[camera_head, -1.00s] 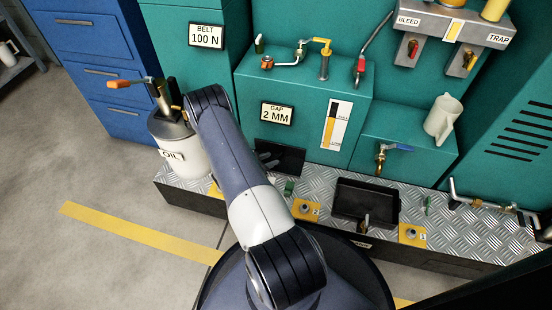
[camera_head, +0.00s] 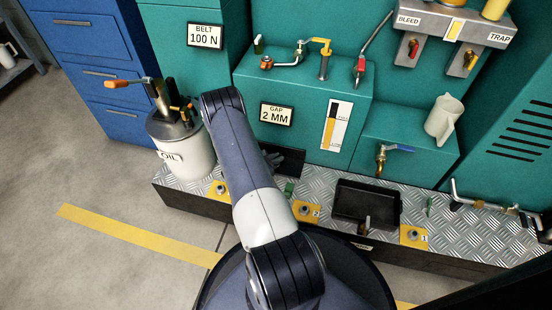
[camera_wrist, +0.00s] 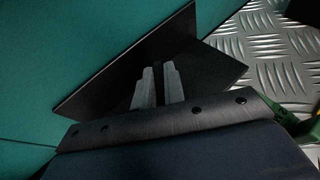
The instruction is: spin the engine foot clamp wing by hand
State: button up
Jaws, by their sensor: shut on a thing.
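My gripper (camera_wrist: 158,87) shows in the wrist view as two grey fingers with a narrow dark gap. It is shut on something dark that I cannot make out. The fingers point into the corner of a black angled plate (camera_wrist: 115,65). In the head view my arm hides part of the gripper, and the plate (camera_head: 292,160) shows beside it, against the teal housing. Several yellow foot plates with round metal pieces lie along the tread-plate ledge, at the left (camera_head: 219,188), middle (camera_head: 306,211) and right (camera_head: 413,237). I cannot tell which part is the clamp wing.
A white oil can (camera_head: 185,155) stands left of my arm. A black tray (camera_head: 350,190) sits on the ledge (camera_head: 475,233). A brass tap (camera_head: 381,158) with a blue lever and a white jug (camera_head: 443,118) are to the right. Grey floor (camera_head: 110,190) is clear at the left.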

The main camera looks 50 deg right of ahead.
jog(key=shift+n+t, duration=0.3)
jog(key=shift+t, duration=0.1)
grip_shut()
jog(key=n+t, duration=0.2)
jog(key=shift+s+f+t+b, duration=0.1)
jog(key=shift+t+b, duration=0.3)
jog(key=shift+n+t+y+b, duration=0.75)
jog(key=shift+n+t+y, duration=0.25)
jog(key=shift+n+t, duration=1.4)
jog(key=o, duration=0.7)
grip_release()
jog(key=p+v, duration=0.3)
jog(key=v, duration=0.7)
jog(key=shift+s+a+r, duration=0.25)
jog(key=shift+r, duration=0.05)
